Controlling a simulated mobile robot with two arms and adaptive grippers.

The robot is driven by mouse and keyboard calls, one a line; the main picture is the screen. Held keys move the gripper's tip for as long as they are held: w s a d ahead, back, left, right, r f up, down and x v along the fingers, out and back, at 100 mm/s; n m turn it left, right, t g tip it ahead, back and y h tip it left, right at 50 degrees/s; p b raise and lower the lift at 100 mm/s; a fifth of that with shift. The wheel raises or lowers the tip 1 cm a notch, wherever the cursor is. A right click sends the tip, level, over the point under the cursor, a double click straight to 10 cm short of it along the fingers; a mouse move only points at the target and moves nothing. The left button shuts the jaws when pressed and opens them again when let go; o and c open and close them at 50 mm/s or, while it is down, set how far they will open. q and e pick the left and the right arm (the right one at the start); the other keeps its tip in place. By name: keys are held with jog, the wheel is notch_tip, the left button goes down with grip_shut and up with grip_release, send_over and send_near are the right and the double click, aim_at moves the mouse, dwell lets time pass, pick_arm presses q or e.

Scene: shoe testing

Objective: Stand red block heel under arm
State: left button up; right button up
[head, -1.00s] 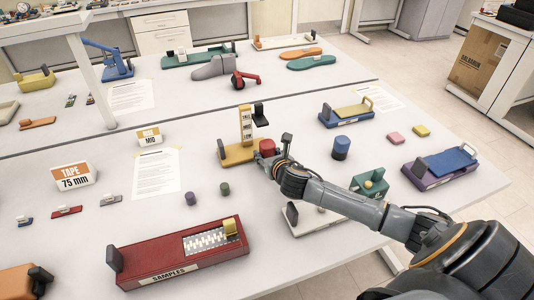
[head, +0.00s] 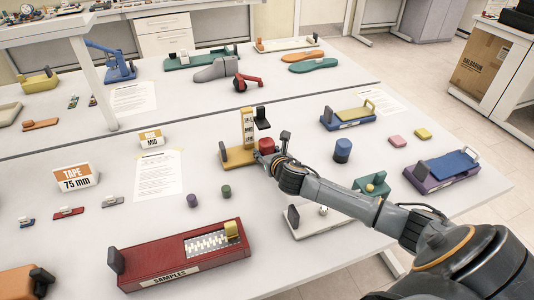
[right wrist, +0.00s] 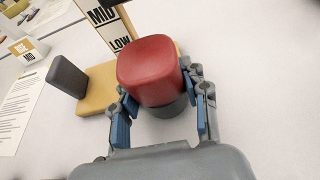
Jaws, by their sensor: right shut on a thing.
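The red block heel (head: 266,144) has a red body and a dark grey end, which shows in the right wrist view below the red part (right wrist: 150,68). My right gripper (right wrist: 164,100) is shut on it, with blue-padded fingers on both sides. The gauge has a yellow base (head: 236,158), an upright scale (head: 247,128) marked MID and LOW, and a black arm (head: 262,117) sticking out to the right. The heel is just right of the base, below the arm in the head view. I cannot tell if it touches the table. My left gripper is out of view.
A blue cylinder (head: 342,150) stands right of my right gripper. Small purple (head: 192,200) and green (head: 226,191) cylinders stand at front left. A red SAMPLES tray (head: 180,262) lies at the front. A white-based fixture (head: 306,228) lies under my right forearm.

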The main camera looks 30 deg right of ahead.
aim_at(269, 151)
jog(key=shift+w+d, duration=0.25)
jog(key=shift+w, duration=0.7)
jog(key=shift+w+d, duration=0.2)
jog(key=shift+w, duration=0.7)
jog(key=o, duration=1.2)
jog(key=shift+s, duration=0.1)
jog(key=v, duration=1.2)
